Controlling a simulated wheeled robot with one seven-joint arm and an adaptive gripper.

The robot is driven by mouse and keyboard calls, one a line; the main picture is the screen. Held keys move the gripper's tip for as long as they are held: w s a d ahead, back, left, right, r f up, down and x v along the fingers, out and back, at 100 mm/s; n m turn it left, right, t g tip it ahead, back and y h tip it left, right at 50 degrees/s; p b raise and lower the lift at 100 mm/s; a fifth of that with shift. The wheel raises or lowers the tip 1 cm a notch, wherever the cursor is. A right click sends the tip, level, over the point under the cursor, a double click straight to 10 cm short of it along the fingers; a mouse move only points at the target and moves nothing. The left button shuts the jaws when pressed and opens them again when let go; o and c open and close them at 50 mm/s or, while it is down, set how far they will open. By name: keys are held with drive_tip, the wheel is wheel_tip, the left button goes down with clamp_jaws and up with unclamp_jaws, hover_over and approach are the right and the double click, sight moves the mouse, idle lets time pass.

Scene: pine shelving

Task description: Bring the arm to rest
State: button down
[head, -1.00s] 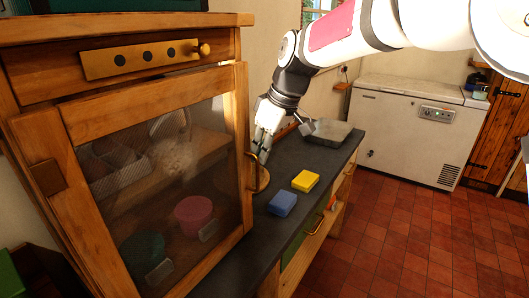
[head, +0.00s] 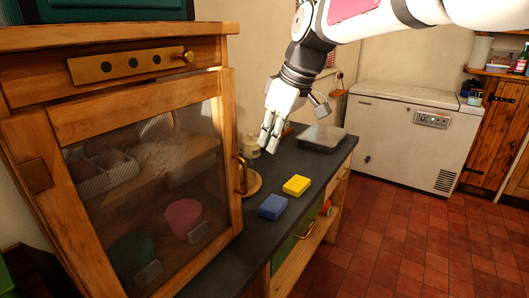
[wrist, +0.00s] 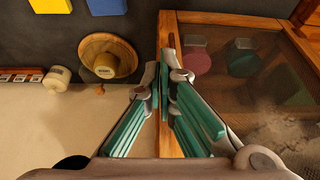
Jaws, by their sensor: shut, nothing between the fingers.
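My gripper (head: 268,150) is shut and empty, with pale fingers pointing down, above the dark counter (head: 322,171). It is to the right of the wooden cabinet's mesh-fronted door (head: 66,128) and apart from the door's brass handle (head: 242,175) in the head view. In the wrist view my gripper (wrist: 167,62) shows its fingertips together, in front of the door's wooden edge. My arm reaches in from the upper right.
A yellow block (head: 297,185) and a blue block (head: 272,207) lie on the counter. A grey flat-topped object (head: 322,137) stands further back. Pink (head: 184,217) and green (head: 131,250) containers show behind the mesh. A white chest freezer (head: 400,130) stands beyond open red-tiled floor.

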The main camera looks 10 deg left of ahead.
drive_tip(key=s+d+r+m+t+h, duration=0.15)
drive_tip(key=s+d+m, duration=0.25)
drive_tip(key=s+d, duration=0.45)
drive_tip(key=s+d+r+m+t+h, duration=0.1)
drive_tip(key=s+d+r+m+h, duration=0.15)
drive_tip(key=s+d, duration=0.65)
drive_tip(key=s+d+f+m, duration=0.4)
drive_tip(key=s+d, duration=0.2)
drive_tip(key=d, duration=0.1)
drive_tip(key=s+d+f+m+p, duration=0.1)
drive_tip(key=s+d+f+m, duration=0.3)
drive_tip(key=s+d, duration=0.2)
drive_tip(key=shift+s+d, duration=0.2)
drive_tip(key=shift+d, duration=0.5)
